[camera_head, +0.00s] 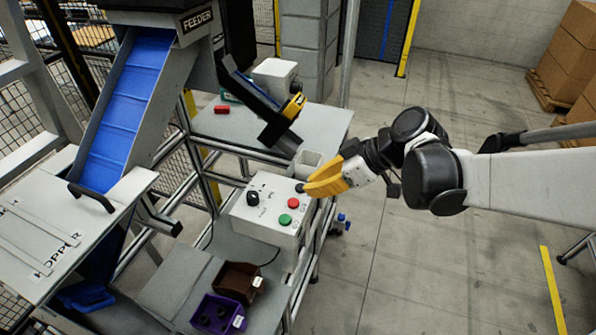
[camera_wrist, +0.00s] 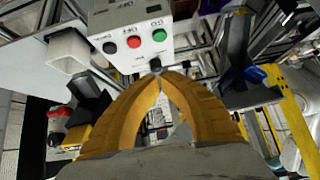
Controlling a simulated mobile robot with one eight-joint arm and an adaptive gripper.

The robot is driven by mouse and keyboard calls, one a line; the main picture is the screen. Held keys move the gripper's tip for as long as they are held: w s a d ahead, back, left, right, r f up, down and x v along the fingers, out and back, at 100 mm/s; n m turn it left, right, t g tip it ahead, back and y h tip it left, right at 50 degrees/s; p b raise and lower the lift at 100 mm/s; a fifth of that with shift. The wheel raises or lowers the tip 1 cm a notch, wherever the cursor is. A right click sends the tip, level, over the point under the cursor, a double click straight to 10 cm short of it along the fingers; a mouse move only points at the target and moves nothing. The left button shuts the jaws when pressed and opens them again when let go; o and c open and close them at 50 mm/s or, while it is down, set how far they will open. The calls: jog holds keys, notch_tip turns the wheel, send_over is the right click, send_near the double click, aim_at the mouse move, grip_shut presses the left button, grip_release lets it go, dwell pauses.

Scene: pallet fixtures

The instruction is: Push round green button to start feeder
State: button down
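The round green button (camera_head: 285,219) is on top of a white control box (camera_head: 262,222), at the near end of a row with a red button (camera_head: 293,203) and a black one (camera_head: 300,188). The green button also shows in the wrist view (camera_wrist: 159,35), beyond my fingertips. My yellow gripper (camera_head: 305,188) is at the right edge of the box, its tips near the black button and apart from the green one. In the wrist view the fingers (camera_wrist: 160,79) meet at the tips, shut and empty. I cannot tell whether they touch the box.
A black knob (camera_head: 253,198) is on the left of the box. A square white holder (camera_head: 307,163) stands behind it. The blue feeder chute (camera_head: 125,110) is at left. Purple (camera_head: 219,314) and brown (camera_head: 238,281) bins lie below the box. Open floor is at right.

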jog(key=b, duration=0.4)
send_over(287, 215)
notch_tip(287, 215, down, 8)
jog(key=shift+a+r, duration=0.15)
jog(key=shift+r, duration=0.05)
notch_tip(287, 215, down, 2)
jog(key=shift+f, duration=0.1)
jog(key=shift+s+f+b, duration=0.1)
jog(key=shift+f+b, duration=0.3)
jog(key=shift+f, duration=0.1)
